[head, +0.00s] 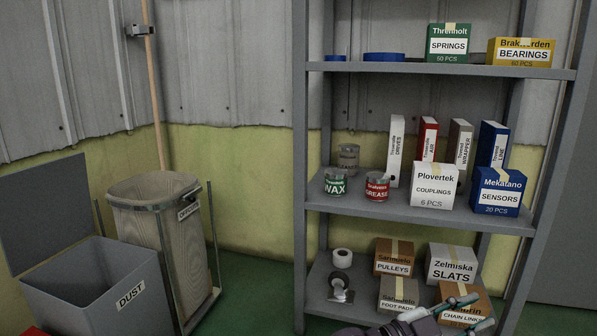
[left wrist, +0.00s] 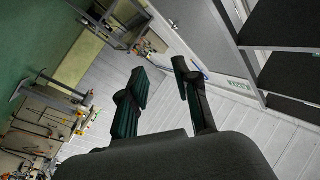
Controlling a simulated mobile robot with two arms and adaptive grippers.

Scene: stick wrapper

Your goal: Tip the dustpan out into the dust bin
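The dust bin (head: 143,314) is a grey box labelled DUST at the lower left of the head view. Its lid (head: 45,215) stands up, and the top is open. No dustpan can be made out in either view. My left gripper (head: 470,309) shows at the bottom right of the head view, in front of the lowest shelf and well to the right of the bin. In the left wrist view the left gripper (left wrist: 158,70) has its fingers apart with nothing between them. My right gripper is not in view.
A sack bin (head: 180,240) in a metal frame stands right beside the dust bin. A grey shelf unit (head: 400,207) with boxes and tins fills the right. A wooden pole (head: 155,90) leans at the wall. Green floor (head: 250,290) is clear between bins and shelf.

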